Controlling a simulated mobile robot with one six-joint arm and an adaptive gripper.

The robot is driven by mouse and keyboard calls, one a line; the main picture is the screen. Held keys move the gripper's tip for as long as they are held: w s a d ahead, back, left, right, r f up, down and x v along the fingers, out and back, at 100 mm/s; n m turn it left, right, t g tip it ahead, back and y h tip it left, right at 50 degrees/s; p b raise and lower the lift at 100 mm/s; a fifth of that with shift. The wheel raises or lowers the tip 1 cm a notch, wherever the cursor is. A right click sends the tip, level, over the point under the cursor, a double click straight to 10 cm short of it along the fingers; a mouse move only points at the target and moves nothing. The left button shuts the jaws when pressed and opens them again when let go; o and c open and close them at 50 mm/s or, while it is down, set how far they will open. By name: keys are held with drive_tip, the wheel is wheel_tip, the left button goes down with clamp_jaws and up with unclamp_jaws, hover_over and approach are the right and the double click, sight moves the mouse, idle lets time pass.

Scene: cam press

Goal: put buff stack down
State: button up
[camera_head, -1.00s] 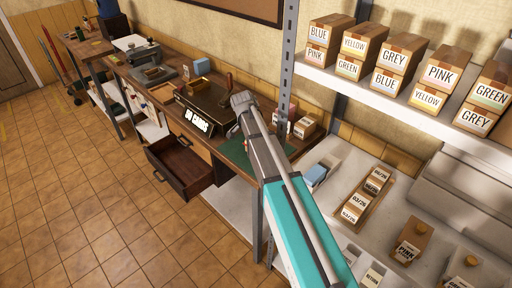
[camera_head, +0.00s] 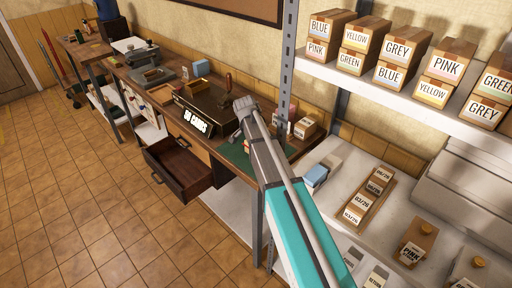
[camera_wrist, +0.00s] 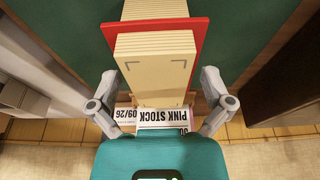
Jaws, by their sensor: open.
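The buff stack (camera_wrist: 156,58) is a pile of cream cards with dark corner marks, shown in the wrist view with a red sheet (camera_wrist: 195,28) against it. It is over a dark green surface (camera_wrist: 60,25). My gripper (camera_wrist: 160,82) is open, with one grey finger on each side of the stack and a visible gap at both sides. In the head view my arm reaches over the green mat (camera_head: 236,152) at the bench's right end; the fingers are mostly hidden there.
A box labelled PINK STOCK (camera_wrist: 165,128) is close to my gripper in the wrist view. The bench has a tray marked 50 CARDS (camera_head: 195,123) and an open drawer (camera_head: 180,168) below. Shelving with labelled boxes (camera_head: 398,55) stands at right. The tiled floor (camera_head: 70,200) is clear.

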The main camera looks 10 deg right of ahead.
drive_tip(key=shift+b+x, duration=1)
drive_tip(key=shift+x, duration=0.35)
drive_tip(key=c, duration=1.2)
drive_tip(key=shift+r, duration=0.2)
drive_tip(key=shift+c, duration=0.2)
wheel_tip(320, 180, up, 10)
drive_tip(key=p, duration=1)
drive_tip(key=shift+f, duration=0.15)
